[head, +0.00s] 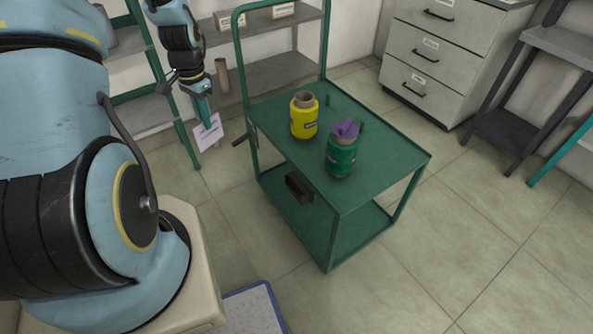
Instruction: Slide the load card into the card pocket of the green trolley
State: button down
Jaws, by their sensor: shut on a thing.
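My gripper (206,118) is in the upper left of the head view, pointing down and shut on the load card (208,134). The card is a pale, thin sheet with faint marks, hanging tilted below the fingers in the air. The green trolley (390,160) stands to the right of the card, apart from it. A small black box-like holder (298,188) is fixed on the trolley's near side below the top deck; it looks like the card pocket. Its opening is too small to make out. The card is left of and above this holder in the picture.
A dark lever (241,139) sticks out at the trolley's left corner. Green-framed shelves (270,72) stand behind. Floor left of the trolley is clear.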

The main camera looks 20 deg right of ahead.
jog(key=s+d+f+m+b, duration=0.5)
jog(key=d+f+m+b, duration=0.1)
jog(key=d+m, duration=0.4)
jog(key=s+d+f+m+b, duration=0.5)
jog(key=d+f+m, duration=0.3)
jog(key=d+m, duration=0.3)
jog(key=shift+s+f+m+b, duration=0.35)
jog(key=shift+m+b, duration=0.15)
jog(key=shift+m, duration=0.1)
jog(key=shift+w, duration=0.1)
jog(key=shift+f, duration=0.15)
jog(key=shift+f+b, duration=1.3)
jog(key=shift+f, duration=1.6)
jog(key=shift+f, duration=0.35)
